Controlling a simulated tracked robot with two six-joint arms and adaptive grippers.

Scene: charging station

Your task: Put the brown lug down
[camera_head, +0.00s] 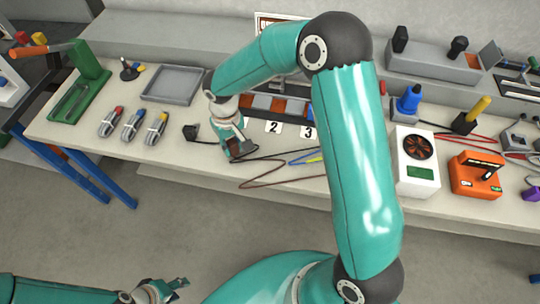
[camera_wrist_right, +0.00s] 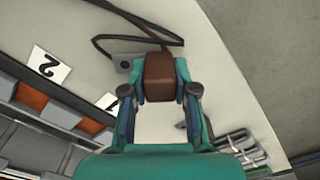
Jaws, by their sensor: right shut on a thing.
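The brown lug (camera_wrist_right: 160,75) is a dark brown block between the two fingertips of my right gripper (camera_wrist_right: 160,92) in the right wrist view. The fingers press on it from both sides. In the head view my right gripper (camera_head: 238,151) is low over the pale bench, near its front edge; whether the lug touches the bench I cannot tell. A brown cable (camera_head: 262,186) lies in a loop on the bench nearby. My left gripper (camera_head: 179,289) is open and empty, low in the head view, away from the bench.
Number cards 2 (camera_head: 274,127) and 3 (camera_head: 308,132) lie in front of a slotted holder (camera_head: 258,103). A black block (camera_head: 191,133) and several cable clamps (camera_head: 133,125) are on the left. A grey tray (camera_head: 173,85) is behind them. A white fan unit (camera_head: 415,165) stands to the right.

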